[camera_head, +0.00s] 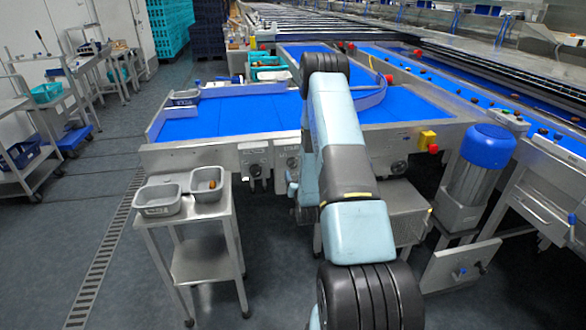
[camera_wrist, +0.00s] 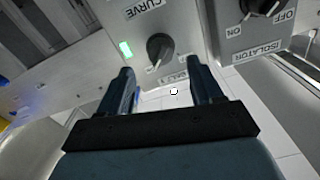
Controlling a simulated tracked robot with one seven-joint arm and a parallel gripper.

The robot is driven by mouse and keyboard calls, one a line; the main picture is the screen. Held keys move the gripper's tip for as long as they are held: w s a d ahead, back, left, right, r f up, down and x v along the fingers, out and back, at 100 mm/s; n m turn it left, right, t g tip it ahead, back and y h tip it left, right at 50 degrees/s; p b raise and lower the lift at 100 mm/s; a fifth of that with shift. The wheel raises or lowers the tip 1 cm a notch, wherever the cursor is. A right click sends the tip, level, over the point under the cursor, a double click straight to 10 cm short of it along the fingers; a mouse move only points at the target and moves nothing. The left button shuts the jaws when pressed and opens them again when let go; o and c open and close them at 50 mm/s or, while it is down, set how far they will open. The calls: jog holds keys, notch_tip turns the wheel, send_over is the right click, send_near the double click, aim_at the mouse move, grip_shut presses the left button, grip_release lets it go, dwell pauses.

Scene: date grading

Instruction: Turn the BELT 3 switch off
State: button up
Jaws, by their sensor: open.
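In the wrist view my gripper (camera_wrist: 161,76) is open and empty, its two dark fingers pointing at a grey switch panel. A black rotary knob (camera_wrist: 160,47) sits on the panel just beyond and between the fingertips, with no visible contact. A label reading CURVE (camera_wrist: 143,10) is above it, and a small label (camera_wrist: 172,78) below it is partly hidden and not clearly readable. A lit green lamp (camera_wrist: 126,48) is left of the knob. I cannot tell the knob's setting. In the head view my arm hides the gripper and part of the panel.
Another black knob (camera_wrist: 262,5) marked ON, OFF and ISOLATOR is at the upper right. The blue belt (camera_head: 235,112) lies behind the front panel. A steel stand (camera_head: 200,262) with grey tubs is left of my arm. A blue motor (camera_head: 487,146) stands to the right.

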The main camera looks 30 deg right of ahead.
aim_at(293, 167)
jog(key=x, duration=0.7)
jog(key=shift+c, duration=0.5)
jog(key=c, duration=1)
jog(key=shift+o, duration=0.2)
